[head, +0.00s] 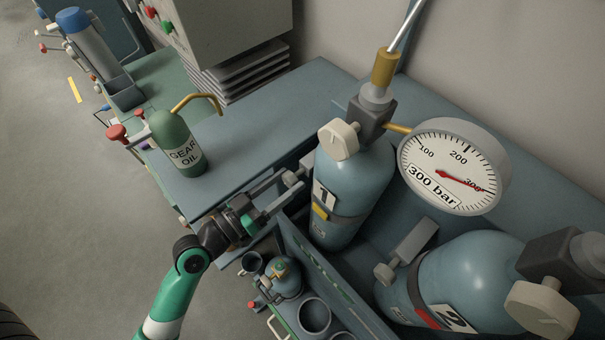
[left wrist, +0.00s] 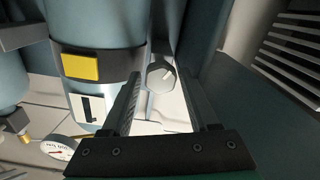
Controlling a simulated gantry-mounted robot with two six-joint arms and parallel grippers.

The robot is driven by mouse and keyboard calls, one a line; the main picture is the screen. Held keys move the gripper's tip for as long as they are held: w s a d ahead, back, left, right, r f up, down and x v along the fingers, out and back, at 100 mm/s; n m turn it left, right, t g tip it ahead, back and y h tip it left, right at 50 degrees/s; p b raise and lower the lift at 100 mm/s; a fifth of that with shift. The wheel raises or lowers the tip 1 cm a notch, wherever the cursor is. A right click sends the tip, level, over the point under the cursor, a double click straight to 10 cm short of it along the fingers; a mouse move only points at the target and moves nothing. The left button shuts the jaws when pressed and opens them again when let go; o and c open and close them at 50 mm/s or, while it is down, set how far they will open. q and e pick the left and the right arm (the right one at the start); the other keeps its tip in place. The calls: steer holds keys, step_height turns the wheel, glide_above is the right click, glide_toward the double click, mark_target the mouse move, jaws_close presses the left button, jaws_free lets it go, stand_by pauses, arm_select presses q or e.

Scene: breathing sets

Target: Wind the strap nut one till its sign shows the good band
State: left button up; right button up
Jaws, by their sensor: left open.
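Cylinder one (head: 352,185) is a blue bottle marked 1, held upright by a dark strap. Its strap nut (head: 291,178) is a pale round knob at the strap's left side, partly hidden by my gripper. The nut also shows in the left wrist view (left wrist: 160,77), with a short mark on its face. The strap's sign (head: 319,212) shows yellow, also in the left wrist view (left wrist: 80,67). My left gripper (head: 282,190) is open, its fingers pointing at the nut. In the left wrist view the nut appears between the fingers; I see no contact. My right gripper is not in view.
A gauge (head: 453,167) reads near 300. A green gear oil can (head: 177,142) stands on the bench left.

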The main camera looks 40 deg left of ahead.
arm_select(q)
steer(key=shift+w, duration=0.1)
steer(key=shift+c, duration=0.9)
jaws_close()
steer(key=shift+n+p, duration=0.3)
steer(key=shift+n, duration=0.2)
steer(key=shift+o, duration=0.9)
jaws_free()
